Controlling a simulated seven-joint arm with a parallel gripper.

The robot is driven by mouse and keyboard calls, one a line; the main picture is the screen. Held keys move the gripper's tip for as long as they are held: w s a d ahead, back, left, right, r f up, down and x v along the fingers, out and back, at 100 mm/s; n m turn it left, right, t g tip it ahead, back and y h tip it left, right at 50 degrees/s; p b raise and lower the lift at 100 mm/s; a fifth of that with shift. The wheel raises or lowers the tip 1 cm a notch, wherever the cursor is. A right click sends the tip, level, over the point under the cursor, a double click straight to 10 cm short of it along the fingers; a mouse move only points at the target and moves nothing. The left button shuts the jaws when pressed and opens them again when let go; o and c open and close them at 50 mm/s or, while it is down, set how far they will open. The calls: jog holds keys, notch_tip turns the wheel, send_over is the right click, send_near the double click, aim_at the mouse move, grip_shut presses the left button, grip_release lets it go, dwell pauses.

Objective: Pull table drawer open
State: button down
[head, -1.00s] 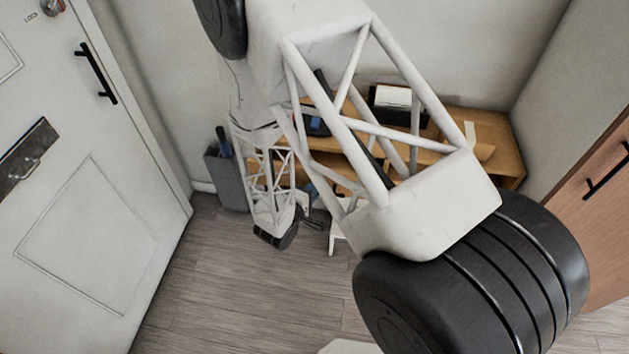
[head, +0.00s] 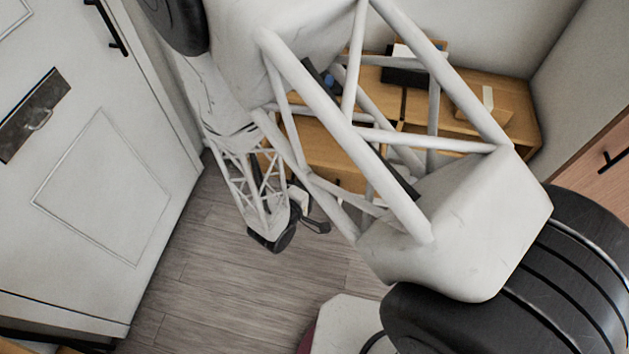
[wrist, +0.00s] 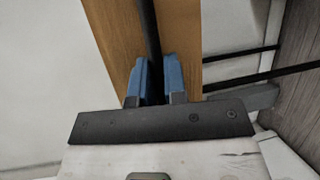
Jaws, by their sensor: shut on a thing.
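The wooden table (head: 520,110) stands against the back wall in the head view, partly hidden behind my arm. Part of its wooden front (head: 335,150) shows between my arm's struts. In the wrist view, a wooden drawer front (wrist: 112,35) runs up the picture, with a long black bar handle (wrist: 149,25) along it. My gripper (wrist: 158,75), with blue fingertips, is shut on this handle, one finger on each side. In the head view my arm covers much of the table front. How far the drawer is out cannot be told.
A white door (head: 100,190) with a black pull handle stands at the left. A wooden cabinet (head: 590,170) with a black handle stands at the right. Several things lie on the table top, including a dark box (head: 405,72). Grey plank floor (head: 220,280) is open in front.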

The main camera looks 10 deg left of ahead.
jog(key=c, duration=1.2)
grip_release()
jog(key=shift+s, duration=0.15)
jog(key=v, duration=0.7)
jog(key=shift+s+a, duration=0.15)
jog(key=shift+s, duration=0.05)
jog(key=shift+r, duration=0.1)
